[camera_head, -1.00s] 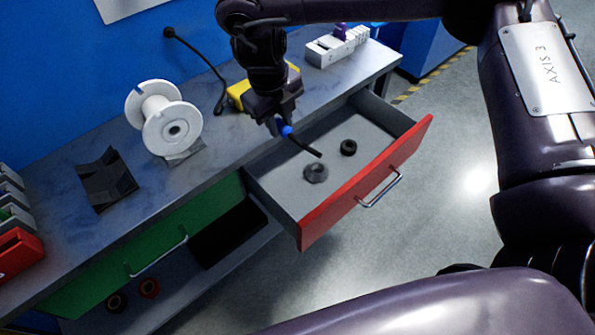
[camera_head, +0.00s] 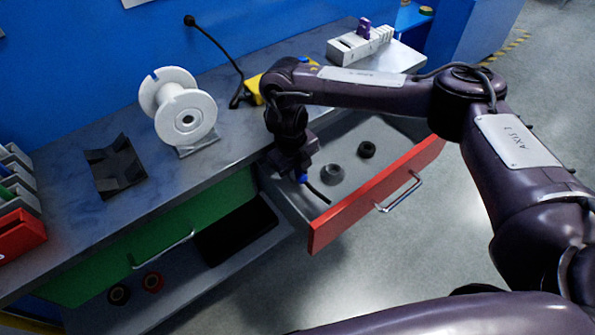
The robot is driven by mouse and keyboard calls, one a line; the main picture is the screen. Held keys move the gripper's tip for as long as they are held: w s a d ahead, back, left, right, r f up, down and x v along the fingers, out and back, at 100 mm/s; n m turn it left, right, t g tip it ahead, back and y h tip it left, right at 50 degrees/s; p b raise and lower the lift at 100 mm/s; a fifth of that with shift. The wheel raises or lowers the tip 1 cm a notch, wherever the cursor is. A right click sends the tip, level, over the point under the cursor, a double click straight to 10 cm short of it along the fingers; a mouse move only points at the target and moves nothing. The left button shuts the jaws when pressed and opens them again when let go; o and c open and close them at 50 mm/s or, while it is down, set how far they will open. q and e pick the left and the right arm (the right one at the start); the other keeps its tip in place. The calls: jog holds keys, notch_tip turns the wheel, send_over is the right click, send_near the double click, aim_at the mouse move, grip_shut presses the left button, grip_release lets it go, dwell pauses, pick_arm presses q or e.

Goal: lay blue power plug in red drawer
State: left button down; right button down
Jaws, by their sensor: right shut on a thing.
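The red drawer (camera_head: 372,196) is pulled open from the bench, with a grey inside and a silver handle. The blue power plug (camera_head: 302,179) shows as a small blue piece with a short black cable (camera_head: 318,194) hanging from it. My right gripper (camera_head: 299,174) is shut on the plug, pointing down over the left part of the drawer's inside. The gripper's jaws hide part of the plug. I cannot tell whether the plug or cable touches the drawer floor. My left gripper is not in view.
Two dark round parts, a grey one (camera_head: 332,174) and a black one (camera_head: 367,150), lie in the drawer. A white spool (camera_head: 184,112) on a stand, a black cradle (camera_head: 114,167) and a yellow thing (camera_head: 254,89) are on the bench. A green drawer (camera_head: 196,226) is at left.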

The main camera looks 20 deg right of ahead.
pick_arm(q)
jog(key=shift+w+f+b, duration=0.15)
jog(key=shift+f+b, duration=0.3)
pick_arm(e)
jog(key=shift+s+f, duration=0.1)
jog(key=shift+f, duration=0.55)
